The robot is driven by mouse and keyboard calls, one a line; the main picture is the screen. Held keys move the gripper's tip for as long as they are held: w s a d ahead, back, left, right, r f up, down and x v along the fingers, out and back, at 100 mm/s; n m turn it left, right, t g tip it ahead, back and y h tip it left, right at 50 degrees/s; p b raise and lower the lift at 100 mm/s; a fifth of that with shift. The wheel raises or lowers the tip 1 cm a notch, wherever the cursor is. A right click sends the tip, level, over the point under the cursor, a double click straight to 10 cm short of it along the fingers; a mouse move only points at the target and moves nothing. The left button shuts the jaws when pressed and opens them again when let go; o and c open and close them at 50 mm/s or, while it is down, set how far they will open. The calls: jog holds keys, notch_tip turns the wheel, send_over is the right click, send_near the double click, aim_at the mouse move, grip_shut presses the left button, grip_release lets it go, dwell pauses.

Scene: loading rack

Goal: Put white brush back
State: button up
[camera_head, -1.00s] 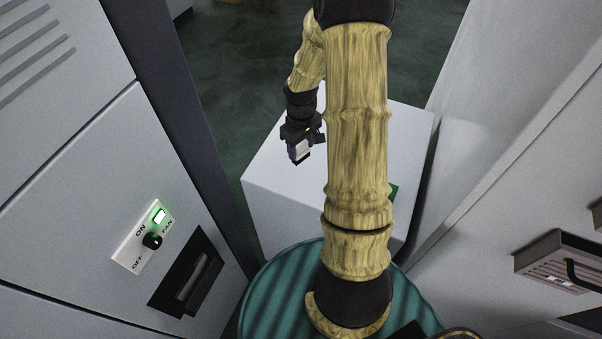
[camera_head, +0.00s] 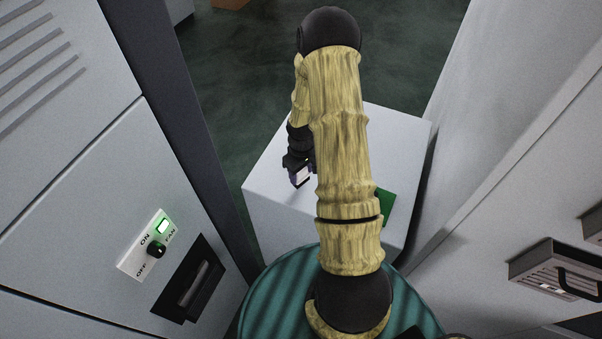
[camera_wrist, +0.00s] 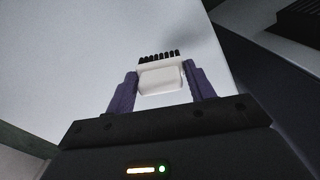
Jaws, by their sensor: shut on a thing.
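The white brush (camera_wrist: 162,80) is a small white block with a row of short black bristles along its far edge in the wrist view. My gripper (camera_wrist: 163,88) is shut on it, with one purple-grey finger on each side. In the head view my gripper (camera_head: 300,180) is over the left part of a white box-shaped table (camera_head: 268,208), with a small white part of the brush (camera_head: 301,175) showing. I cannot tell how far the brush is above the top.
A grey cabinet at the left carries an ON/OFF fan switch (camera_head: 148,246) with a lit green lamp and a recessed dark handle (camera_head: 188,280). A pale wall of cabinets with a grey handle unit (camera_head: 560,270) stands at the right. The table's left top is clear.

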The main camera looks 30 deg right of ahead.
jog(key=shift+w+a+f, duration=0.1)
jog(key=shift+f, duration=0.8)
jog(key=shift+f, duration=0.1)
jog(key=o, duration=1)
jog(key=shift+o, duration=0.2)
notch_tip(320, 180, up, 12)
jog(key=b, duration=0.3)
